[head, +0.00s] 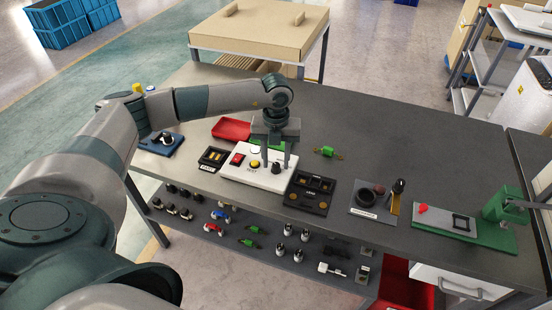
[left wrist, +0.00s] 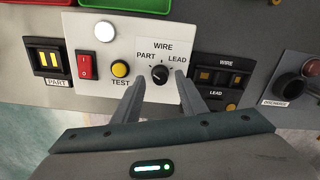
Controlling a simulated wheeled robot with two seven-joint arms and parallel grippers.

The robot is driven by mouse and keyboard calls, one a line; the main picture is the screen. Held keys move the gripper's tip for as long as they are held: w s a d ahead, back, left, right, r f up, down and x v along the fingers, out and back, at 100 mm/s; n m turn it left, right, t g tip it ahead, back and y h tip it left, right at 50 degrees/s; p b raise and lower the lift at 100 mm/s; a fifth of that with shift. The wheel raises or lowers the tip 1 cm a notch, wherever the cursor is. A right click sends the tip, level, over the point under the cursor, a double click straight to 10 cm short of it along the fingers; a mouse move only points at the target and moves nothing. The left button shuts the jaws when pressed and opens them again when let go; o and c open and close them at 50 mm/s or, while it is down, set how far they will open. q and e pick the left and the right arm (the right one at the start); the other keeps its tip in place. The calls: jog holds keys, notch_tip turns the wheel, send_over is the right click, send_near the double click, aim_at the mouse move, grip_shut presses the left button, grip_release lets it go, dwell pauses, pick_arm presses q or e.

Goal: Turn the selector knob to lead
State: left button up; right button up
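The selector knob (left wrist: 160,74) is a small black dial on a white test panel (left wrist: 115,40), between the printed words PART on the left and LEAD on the right, under WIRE. I cannot clearly tell which way its pointer faces. It also shows in the head view (head: 276,168). My left gripper (left wrist: 160,80) points down at the panel, with one finger on each side of the knob. The fingers are apart, with a visible gap to the knob. In the head view the left gripper (head: 272,160) stands over the panel's right part. My right gripper is not in view.
Beside the knob are a yellow TEST button (left wrist: 120,69) and a red rocker switch (left wrist: 86,66). A black WIRE/LEAD unit (head: 309,193) lies right of the panel, a PART unit (head: 213,158) left. A red tray (head: 231,129) sits behind. The rear bench is mostly clear.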

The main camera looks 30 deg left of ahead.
pick_arm(q)
jog(key=shift+f, duration=0.4)
grip_shut()
